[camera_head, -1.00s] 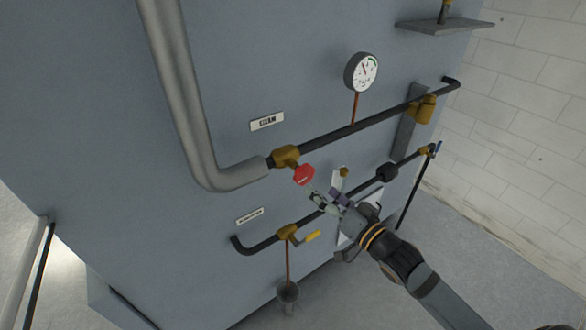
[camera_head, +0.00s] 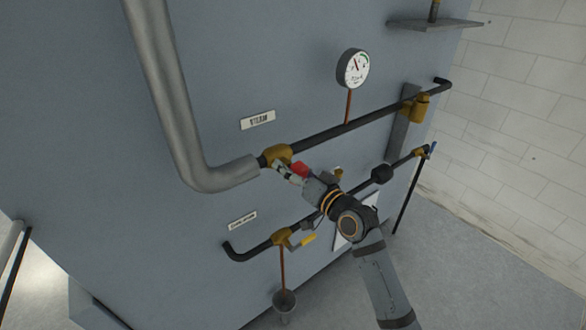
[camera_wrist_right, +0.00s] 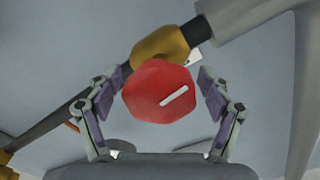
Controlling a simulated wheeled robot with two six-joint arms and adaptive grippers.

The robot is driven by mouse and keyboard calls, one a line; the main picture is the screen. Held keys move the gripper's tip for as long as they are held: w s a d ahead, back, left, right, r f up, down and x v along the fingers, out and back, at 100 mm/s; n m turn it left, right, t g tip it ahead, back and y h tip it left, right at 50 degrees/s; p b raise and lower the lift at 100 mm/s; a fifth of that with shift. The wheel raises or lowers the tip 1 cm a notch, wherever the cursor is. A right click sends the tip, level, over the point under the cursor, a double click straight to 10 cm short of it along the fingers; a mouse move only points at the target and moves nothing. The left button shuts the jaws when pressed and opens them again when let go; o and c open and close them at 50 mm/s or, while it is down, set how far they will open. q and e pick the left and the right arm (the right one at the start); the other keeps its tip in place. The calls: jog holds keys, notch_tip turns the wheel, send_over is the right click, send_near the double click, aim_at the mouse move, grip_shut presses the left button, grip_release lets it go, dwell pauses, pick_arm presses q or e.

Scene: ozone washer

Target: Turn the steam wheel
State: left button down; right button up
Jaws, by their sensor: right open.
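The red steam wheel (camera_wrist_right: 157,92) sits on a brass valve (camera_wrist_right: 160,44) in the right wrist view, with a pale slot mark on its face. In the head view the wheel (camera_head: 299,169) is partly hidden by my right gripper (camera_head: 293,173), and the brass valve (camera_head: 277,154) is below the STEAM label (camera_head: 258,120). My right gripper is open, its fingers on either side of the wheel in the right wrist view (camera_wrist_right: 160,95). I cannot tell whether the fingers touch it. My left gripper is not in view.
A thick grey pipe (camera_head: 167,95) bends into the valve from the left. A gauge (camera_head: 353,68) stands above the dark pipe (camera_head: 330,136). Floor is clear at right.

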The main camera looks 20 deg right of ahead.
jog(key=c, duration=1.3)
jog(key=shift+c, duration=0.3)
